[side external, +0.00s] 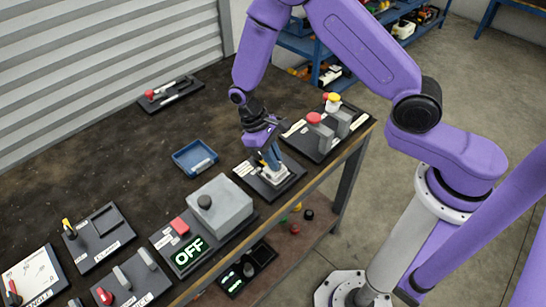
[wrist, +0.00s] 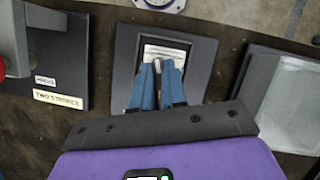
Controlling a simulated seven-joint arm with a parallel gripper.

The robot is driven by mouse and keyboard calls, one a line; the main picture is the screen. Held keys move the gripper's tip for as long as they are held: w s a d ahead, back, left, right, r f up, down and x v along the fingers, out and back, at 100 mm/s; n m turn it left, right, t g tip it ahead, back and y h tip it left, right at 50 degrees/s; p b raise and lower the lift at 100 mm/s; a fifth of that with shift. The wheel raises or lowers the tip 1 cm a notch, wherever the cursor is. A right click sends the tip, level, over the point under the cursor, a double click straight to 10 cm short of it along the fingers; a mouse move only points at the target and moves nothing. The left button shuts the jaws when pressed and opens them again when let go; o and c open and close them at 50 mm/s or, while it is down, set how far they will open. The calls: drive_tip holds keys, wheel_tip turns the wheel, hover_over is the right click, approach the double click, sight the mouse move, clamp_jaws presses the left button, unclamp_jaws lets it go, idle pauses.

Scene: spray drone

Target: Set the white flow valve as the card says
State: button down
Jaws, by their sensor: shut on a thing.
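The white flow valve (side external: 272,176) is a pale fitting on a small dark plate (side external: 290,187) near the table's front edge. My gripper (side external: 269,161) points down over it, with its blue fingers shut on the valve's upper part. In the wrist view the fingers (wrist: 158,72) close around a narrow grey piece at the middle of the plate (wrist: 203,62). The valve's pale base (wrist: 166,50) shows just beyond the fingertips. A small white label (side external: 243,169) lies on the plate's left; its writing is too small to read. The fingers hide much of the valve and its setting.
To the left is a grey box (side external: 220,207) beside a lit "OFF" display (side external: 189,252). A blue tray (side external: 194,158) lies behind. The table's middle is clear.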

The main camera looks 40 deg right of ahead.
drive_tip(key=shift+d+f+m+y, duration=0.15)
drive_tip(key=shift+m+y, duration=0.55)
drive_tip(key=shift+m, duration=1.3)
drive_tip(key=c, duration=1.2)
unclamp_jaws()
drive_tip(key=shift+o, duration=0.2)
drive_tip(key=v, duration=1.7)
drive_tip(key=shift+w+r, duration=0.15)
drive_tip(key=shift+r, duration=0.1)
